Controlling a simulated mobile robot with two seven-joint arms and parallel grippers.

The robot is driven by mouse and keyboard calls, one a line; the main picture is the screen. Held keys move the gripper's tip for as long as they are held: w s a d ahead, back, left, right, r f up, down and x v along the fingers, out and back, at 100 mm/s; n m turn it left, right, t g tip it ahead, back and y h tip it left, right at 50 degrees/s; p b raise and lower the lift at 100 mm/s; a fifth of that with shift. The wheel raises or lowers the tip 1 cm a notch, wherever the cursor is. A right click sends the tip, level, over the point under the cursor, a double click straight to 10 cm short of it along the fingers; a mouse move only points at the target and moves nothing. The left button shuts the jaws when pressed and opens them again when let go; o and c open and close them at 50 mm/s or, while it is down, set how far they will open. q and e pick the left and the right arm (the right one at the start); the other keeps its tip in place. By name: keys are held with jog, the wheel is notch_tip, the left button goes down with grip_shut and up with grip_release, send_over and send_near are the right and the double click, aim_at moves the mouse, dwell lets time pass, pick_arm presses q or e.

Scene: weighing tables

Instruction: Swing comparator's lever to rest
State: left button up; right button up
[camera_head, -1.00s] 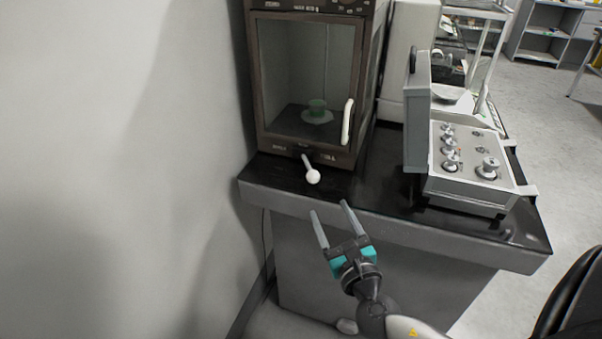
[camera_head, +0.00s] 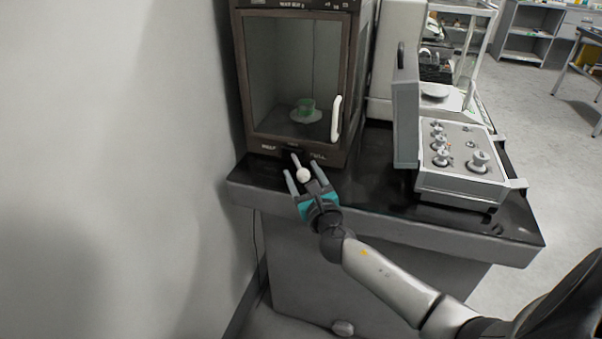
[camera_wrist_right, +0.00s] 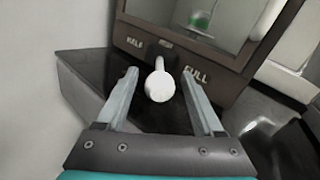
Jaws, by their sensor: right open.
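The comparator (camera_head: 350,90) is a brown glass-fronted cabinet on the dark table. Its lever, with a white ball knob (camera_head: 303,175), sticks out from the lower front; the knob also shows in the right wrist view (camera_wrist_right: 159,86). In the wrist view the lever stands between the HALF and FULL labels and points at the camera. My right gripper (camera_head: 303,174) is open, with one finger on each side of the knob. In the wrist view there are gaps between the knob and both fingers (camera_wrist_right: 160,88). My left gripper is not in view.
Inside the cabinet a green weight (camera_head: 306,106) stands on a white pan. A grey case of knobbed weights (camera_head: 462,190) with its lid raised is at the right. A wall (camera_head: 120,170) is close on the left.

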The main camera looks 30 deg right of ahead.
jog(key=shift+w+d, duration=0.15)
jog(key=shift+w, duration=0.55)
grip_shut()
dwell(1.1)
